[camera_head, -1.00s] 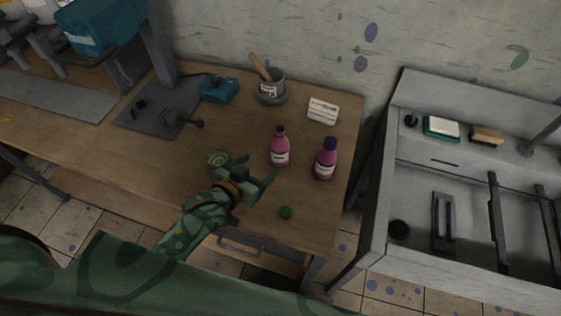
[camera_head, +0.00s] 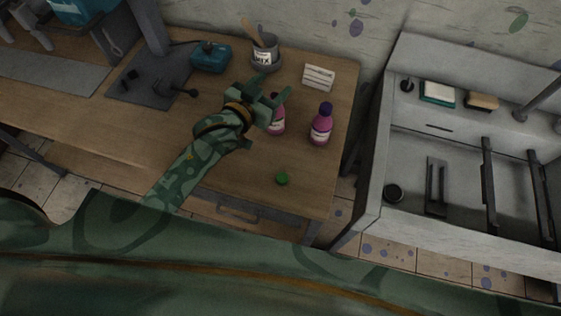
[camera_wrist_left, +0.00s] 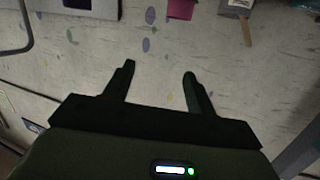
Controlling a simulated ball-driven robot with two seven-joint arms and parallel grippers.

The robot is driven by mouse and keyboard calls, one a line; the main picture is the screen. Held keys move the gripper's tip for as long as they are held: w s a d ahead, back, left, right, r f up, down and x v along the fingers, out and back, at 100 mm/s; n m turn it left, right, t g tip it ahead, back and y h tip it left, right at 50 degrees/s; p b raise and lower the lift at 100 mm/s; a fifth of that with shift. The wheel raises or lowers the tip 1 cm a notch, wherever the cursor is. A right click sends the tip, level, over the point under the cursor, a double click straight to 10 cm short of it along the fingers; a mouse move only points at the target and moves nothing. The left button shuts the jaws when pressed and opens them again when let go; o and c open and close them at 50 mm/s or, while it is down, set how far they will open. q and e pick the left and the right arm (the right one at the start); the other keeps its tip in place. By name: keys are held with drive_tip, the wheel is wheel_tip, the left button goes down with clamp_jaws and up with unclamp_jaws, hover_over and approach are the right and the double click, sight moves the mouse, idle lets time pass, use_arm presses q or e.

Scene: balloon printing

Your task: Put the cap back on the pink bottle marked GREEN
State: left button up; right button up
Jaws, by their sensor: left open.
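A pink bottle (camera_head: 277,124) with a white label stands upright on the wooden table; my gripper partly covers its upper part. A second pink bottle (camera_head: 321,126) with a purple cap stands to its right. The label words are too small to read. A small green cap (camera_head: 281,178) lies on the table near the front edge. My left gripper (camera_head: 277,88) is open and empty, at the left bottle's upper part in the head view; I cannot tell if it touches. In the left wrist view, the open fingers (camera_wrist_left: 160,70) show against the wall. My right gripper is not in view.
A grey MIX cup (camera_head: 265,52) with a wooden stick, a white card (camera_head: 318,77) and a blue box (camera_head: 210,57) stand behind. A dark mat (camera_head: 150,85) with small tools lies left. A grey sink-like unit (camera_head: 460,170) stands right.

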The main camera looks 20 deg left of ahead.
use_arm(q)
drive_tip(key=w+d+r+m+h+p, duration=0.1)
drive_tip(key=w+d+r+m+h, duration=0.3)
drive_tip(key=d+r, duration=0.7)
drive_tip(key=s+d+r+m+g+h+p, duration=0.1)
drive_tip(key=s+d+r+g, duration=0.15)
drive_tip(key=d, duration=0.25)
drive_tip(key=s+d+r+g+h+p, duration=0.1)
drive_tip(key=d+r+g+h, duration=0.1)
drive_tip(key=d+g, duration=0.25)
drive_tip(key=s+a+f+n+g+y, duration=0.8)
drive_tip(key=s+a+f+n+y, duration=0.4)
drive_tip(key=f, duration=0.5)
drive_tip(key=shift+s+a+f+n, duration=0.2)
drive_tip(key=shift+s+a+n, duration=0.5)
drive_tip(key=shift+a+n, duration=0.4)
drive_tip(key=shift+d, duration=0.2)
